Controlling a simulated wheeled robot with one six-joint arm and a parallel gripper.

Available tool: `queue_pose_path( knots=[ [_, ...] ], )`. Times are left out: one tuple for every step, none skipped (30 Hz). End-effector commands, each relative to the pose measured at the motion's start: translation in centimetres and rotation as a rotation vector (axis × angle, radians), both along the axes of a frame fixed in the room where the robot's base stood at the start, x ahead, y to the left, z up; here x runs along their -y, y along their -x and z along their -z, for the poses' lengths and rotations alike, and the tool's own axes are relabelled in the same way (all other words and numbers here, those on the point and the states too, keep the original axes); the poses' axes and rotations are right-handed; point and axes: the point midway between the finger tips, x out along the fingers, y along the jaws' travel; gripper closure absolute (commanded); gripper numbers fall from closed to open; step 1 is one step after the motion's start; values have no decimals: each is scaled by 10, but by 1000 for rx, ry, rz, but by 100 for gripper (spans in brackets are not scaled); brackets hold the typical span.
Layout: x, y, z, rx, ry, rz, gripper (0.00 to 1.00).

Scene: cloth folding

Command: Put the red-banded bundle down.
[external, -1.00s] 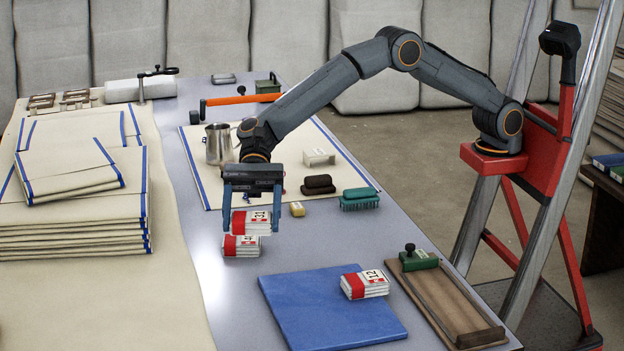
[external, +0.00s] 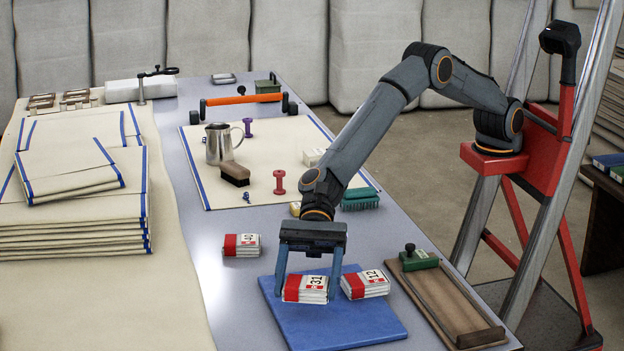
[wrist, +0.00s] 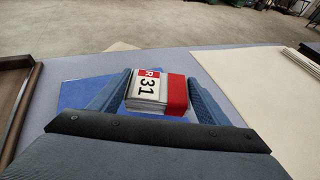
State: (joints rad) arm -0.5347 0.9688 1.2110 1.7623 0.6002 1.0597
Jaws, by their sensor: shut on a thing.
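The red-banded bundle marked 31 (external: 306,289) is a small white stack with a red band. My gripper (external: 307,292) is shut on it, one finger on each side, over the left part of the blue mat (external: 345,325). In the wrist view, the bundle (wrist: 150,92) sits between the two blue fingers (wrist: 155,95), its label facing up. I cannot tell whether its underside touches the mat. A second red-banded bundle, marked 12 (external: 366,284), lies on the mat just to the right.
Another red-banded bundle (external: 241,245) lies on the grey table behind the mat. A metal pitcher (external: 217,144), brushes and red spool (external: 279,182) stand farther back. The mat's front is clear.

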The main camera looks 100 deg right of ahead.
Motion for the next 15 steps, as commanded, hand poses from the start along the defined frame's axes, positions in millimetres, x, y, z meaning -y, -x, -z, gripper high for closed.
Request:
queue_pose_path(
  knots=[
    [0,0,3,-1,0,0,53],
    [0,0,5,0,-1,0,53],
    [0,0,7,0,-1,0,53],
    [0,0,9,0,-1,0,53],
    [0,0,12,0,-1,0,53],
    [0,0,17,0,0,0,53],
    [0,0,21,-1,0,-1,53],
    [0,0,26,-2,-1,0,53],
    [0,0,32,-2,0,0,53],
    [0,0,36,-1,0,-1,53],
    [0,0,39,-1,0,0,53],
    [0,0,41,0,-1,0,53],
    [0,0,42,1,-2,0,53],
    [0,0,42,1,-2,0,53],
    [0,0,41,2,-1,0,53]
  ],
)
